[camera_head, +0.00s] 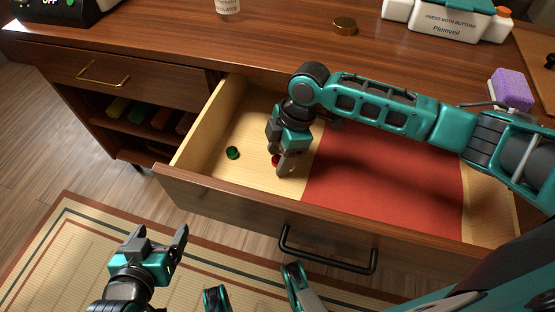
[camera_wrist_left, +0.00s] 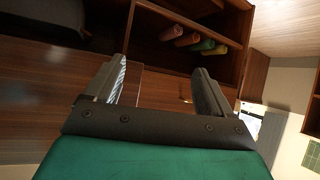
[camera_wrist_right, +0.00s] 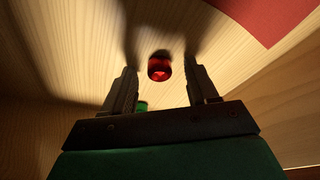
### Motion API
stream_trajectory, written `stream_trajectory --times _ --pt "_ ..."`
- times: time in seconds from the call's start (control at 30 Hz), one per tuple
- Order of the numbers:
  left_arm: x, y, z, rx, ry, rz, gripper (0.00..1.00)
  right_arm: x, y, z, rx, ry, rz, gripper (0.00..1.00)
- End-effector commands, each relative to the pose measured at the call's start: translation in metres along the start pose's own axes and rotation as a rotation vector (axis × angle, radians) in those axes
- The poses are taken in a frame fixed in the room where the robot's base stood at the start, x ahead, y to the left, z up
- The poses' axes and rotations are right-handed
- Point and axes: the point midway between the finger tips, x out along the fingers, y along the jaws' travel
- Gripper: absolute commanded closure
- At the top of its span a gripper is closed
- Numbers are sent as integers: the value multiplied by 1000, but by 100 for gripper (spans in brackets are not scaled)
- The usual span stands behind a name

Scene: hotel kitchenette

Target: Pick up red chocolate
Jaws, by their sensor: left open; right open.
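The red chocolate (camera_wrist_right: 159,67) is a small round red piece on the pale wooden floor of the open drawer. In the head view only a bit of the red chocolate (camera_head: 275,160) shows beside the right gripper's fingers. My right gripper (camera_head: 285,170) is open and points down into the drawer. In the right wrist view its fingers (camera_wrist_right: 163,85) stand on either side of the line to the chocolate, which lies a little beyond the tips. My left gripper (camera_head: 160,245) is open and empty in front of the drawer, outside it; its fingers also show in the left wrist view (camera_wrist_left: 160,85).
A green chocolate (camera_head: 232,153) lies left of the red one. A red mat (camera_head: 385,190) covers much of the drawer floor. The drawer front (camera_head: 230,205) with its black handle (camera_head: 325,262) is near my left gripper. The counter above holds a gold lid (camera_head: 344,26) and a purple sponge (camera_head: 511,90).

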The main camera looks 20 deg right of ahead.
Motion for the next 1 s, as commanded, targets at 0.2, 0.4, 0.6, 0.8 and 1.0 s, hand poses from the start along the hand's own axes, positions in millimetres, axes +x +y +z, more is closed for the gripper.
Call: stream_trajectory --times 0.2,0.4,0.6,0.8,1.0 --pt "0 0 -2 -3 3 -1 17 -1 0 0 0 0 0 59" --pt "0 0 -2 -3 3 -1 17 -1 0 0 0 0 0 78" --pt "0 0 -1 -3 3 -1 17 -1 0 0 0 0 0 97" --pt "-1 1 0 -4 -1 0 17 -1 0 0 0 0 0 100" --pt "-4 1 -3 -1 -3 0 17 -13 1 -4 -1 2 3 100"
